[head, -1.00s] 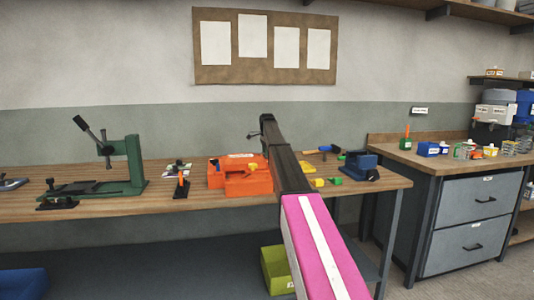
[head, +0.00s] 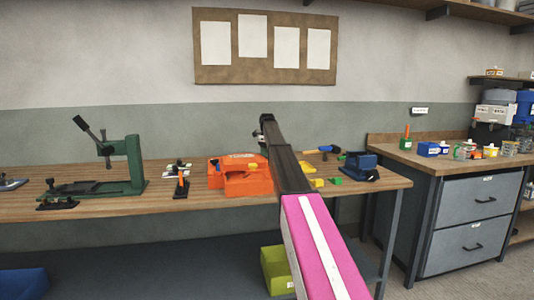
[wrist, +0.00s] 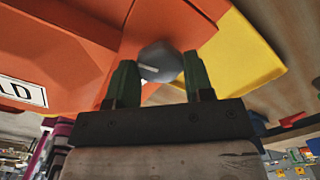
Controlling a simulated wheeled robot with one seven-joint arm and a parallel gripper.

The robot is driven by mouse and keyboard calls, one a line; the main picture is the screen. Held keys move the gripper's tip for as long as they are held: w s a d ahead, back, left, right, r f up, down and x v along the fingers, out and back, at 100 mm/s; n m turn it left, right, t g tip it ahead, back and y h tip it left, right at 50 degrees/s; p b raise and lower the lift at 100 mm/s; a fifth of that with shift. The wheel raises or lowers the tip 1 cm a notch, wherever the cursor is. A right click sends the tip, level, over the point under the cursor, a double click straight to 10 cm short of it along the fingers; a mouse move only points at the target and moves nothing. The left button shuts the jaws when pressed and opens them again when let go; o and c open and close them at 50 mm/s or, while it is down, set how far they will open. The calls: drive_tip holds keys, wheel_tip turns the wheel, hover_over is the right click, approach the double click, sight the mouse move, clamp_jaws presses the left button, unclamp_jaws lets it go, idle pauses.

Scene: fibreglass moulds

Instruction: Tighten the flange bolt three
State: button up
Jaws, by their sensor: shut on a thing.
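The orange mould (head: 250,184) lies on the wooden bench, left of my arm in the head view. In the wrist view its orange surface (wrist: 60,40) fills the upper left, with a yellow part (wrist: 240,50) at the right. My gripper (wrist: 157,72) has its two green fingers shut on a grey bolt head (wrist: 160,58) beside the mould's orange and yellow faces. The bolt's shank is hidden, and I cannot tell which number the bolt bears. In the head view my own arm hides the gripper.
A green press (head: 125,168) stands at the left of the bench (head: 110,205). A blue vice-like tool (head: 360,165) and small yellow and green pieces lie right of my arm. A grey drawer cabinet (head: 470,225) stands at the right. A yellow-green bin (head: 276,268) is below the bench.

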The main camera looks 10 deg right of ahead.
drive_tip(key=shift+m, duration=0.6)
drive_tip(key=o, duration=0.9)
